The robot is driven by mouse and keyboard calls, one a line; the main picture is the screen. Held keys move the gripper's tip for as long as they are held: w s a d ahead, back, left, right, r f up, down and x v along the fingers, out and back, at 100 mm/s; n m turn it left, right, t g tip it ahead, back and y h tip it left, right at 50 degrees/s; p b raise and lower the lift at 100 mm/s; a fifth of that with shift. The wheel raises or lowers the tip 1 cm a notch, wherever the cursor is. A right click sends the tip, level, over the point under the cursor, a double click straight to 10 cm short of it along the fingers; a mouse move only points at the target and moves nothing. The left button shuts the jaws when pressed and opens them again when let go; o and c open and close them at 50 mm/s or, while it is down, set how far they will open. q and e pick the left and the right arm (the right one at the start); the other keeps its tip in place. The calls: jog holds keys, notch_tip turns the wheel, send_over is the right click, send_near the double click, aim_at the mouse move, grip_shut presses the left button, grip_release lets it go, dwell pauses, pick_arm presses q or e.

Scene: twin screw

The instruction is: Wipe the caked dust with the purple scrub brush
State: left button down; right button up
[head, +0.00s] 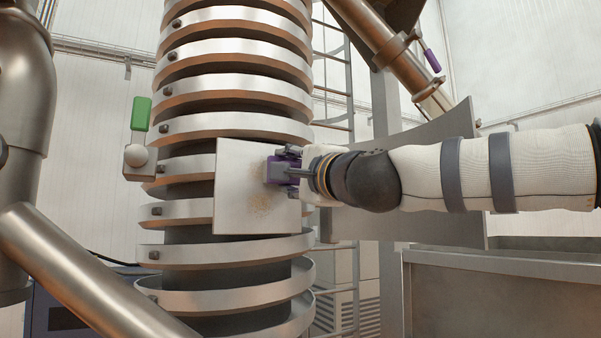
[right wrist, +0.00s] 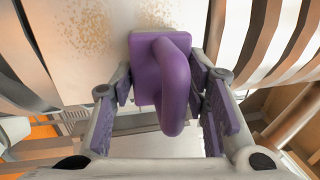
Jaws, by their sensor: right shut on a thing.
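The purple scrub brush (head: 279,170) is at the right part of a flat grey plate (head: 228,160) on the ringed column. My right gripper (head: 291,165) is shut on it, coming in from the right. In the right wrist view the purple brush (right wrist: 172,75) shows its block and looped handle between my fingers. The block lies at or very near the plate; I cannot tell if it touches. The dust also shows in the right wrist view (right wrist: 95,38). My left gripper is not in view.
The column's metal rings (head: 230,90) surround the plate. A green-handled lever (head: 141,113) is on the left. A sloping pipe with a purple handle (head: 432,60) is at upper right. A metal trough (head: 500,270) stands below my right arm.

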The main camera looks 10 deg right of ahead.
jog(key=shift+s+a, duration=0.5)
jog(key=shift+a, duration=0.95)
jog(key=shift+s+a, duration=0.45)
jog(key=shift+a, duration=1)
jog(key=shift+s+a, duration=0.5)
jog(key=shift+a, duration=0.95)
jog(key=shift+d, duration=0.1)
jog(key=r+v, duration=0.1)
jog(key=v, duration=0.5)
jog(key=shift+s, duration=0.1)
jog(key=v, duration=0.2)
jog(key=shift+s+d+r, duration=0.15)
jog(key=shift+s+d, duration=0.05)
jog(key=shift+s, duration=0.2)
